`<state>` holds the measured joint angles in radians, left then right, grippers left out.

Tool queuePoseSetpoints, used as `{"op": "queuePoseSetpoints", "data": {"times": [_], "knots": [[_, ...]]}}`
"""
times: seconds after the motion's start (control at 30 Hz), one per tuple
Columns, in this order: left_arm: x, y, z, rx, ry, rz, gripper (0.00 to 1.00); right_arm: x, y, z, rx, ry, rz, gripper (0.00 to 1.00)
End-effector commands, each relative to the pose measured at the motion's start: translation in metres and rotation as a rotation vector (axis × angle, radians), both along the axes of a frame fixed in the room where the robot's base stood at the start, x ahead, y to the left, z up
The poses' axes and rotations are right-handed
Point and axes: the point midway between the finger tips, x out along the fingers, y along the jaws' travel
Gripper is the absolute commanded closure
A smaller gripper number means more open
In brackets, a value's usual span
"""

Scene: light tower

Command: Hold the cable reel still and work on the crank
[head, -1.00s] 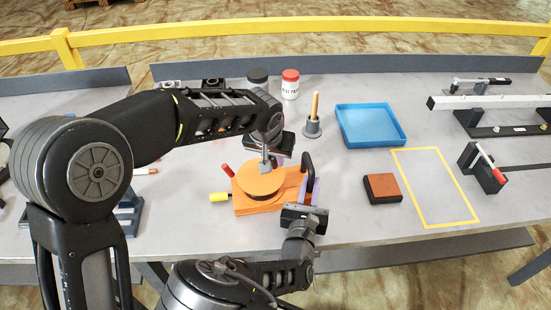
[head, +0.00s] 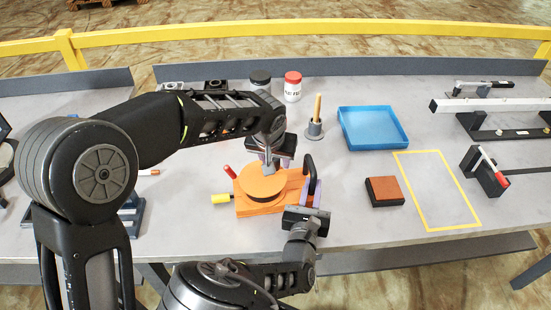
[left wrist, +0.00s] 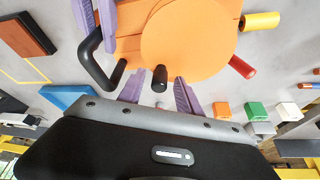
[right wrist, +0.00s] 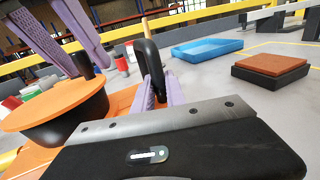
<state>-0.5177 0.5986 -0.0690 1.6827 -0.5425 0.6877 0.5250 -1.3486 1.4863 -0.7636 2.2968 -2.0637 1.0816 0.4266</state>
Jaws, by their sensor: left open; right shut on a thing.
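The cable reel has an orange base (head: 291,197), a round orange disc (head: 264,181) on top and a black handle (right wrist: 150,67) at its right end. A short black knob (left wrist: 160,77) stands near the disc's rim, likely the crank grip. My left gripper (head: 267,163) is open over the disc; its purple fingers (left wrist: 160,84) are either side of the knob, apparently apart from it. My right gripper (head: 312,198) is shut on the black handle, with purple fingers (right wrist: 157,88) on both sides. The gripper bodies partly hide the knob and handle in the head view.
A yellow grip (head: 221,198) and a red grip (head: 229,171) stick out of the reel's left side. A brown-topped block (head: 384,190), a blue tray (head: 372,128) and a yellow outline (head: 438,189) lie to the right. A pot with a wooden stick (head: 315,127) stands behind.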

Motion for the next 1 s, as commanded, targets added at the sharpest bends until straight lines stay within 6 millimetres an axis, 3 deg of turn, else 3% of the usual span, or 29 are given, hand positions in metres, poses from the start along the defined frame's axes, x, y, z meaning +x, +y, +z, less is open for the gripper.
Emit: {"op": "queuePoseSetpoints", "data": {"times": [0.27,0.73,1.0], "knots": [[-0.006,0.001,0.016,-0.001,-0.002,0.000,0.59,0.000,0.000,0.001,0.002,-0.001,-0.001,1.00],[-0.038,0.010,0.098,-0.002,-0.003,0.000,0.59,0.000,0.000,0.000,0.002,-0.001,-0.001,1.00],[-0.045,0.012,0.111,0.000,0.000,0.000,0.59,0.000,0.000,0.000,0.002,-0.001,-0.001,1.00]]}}
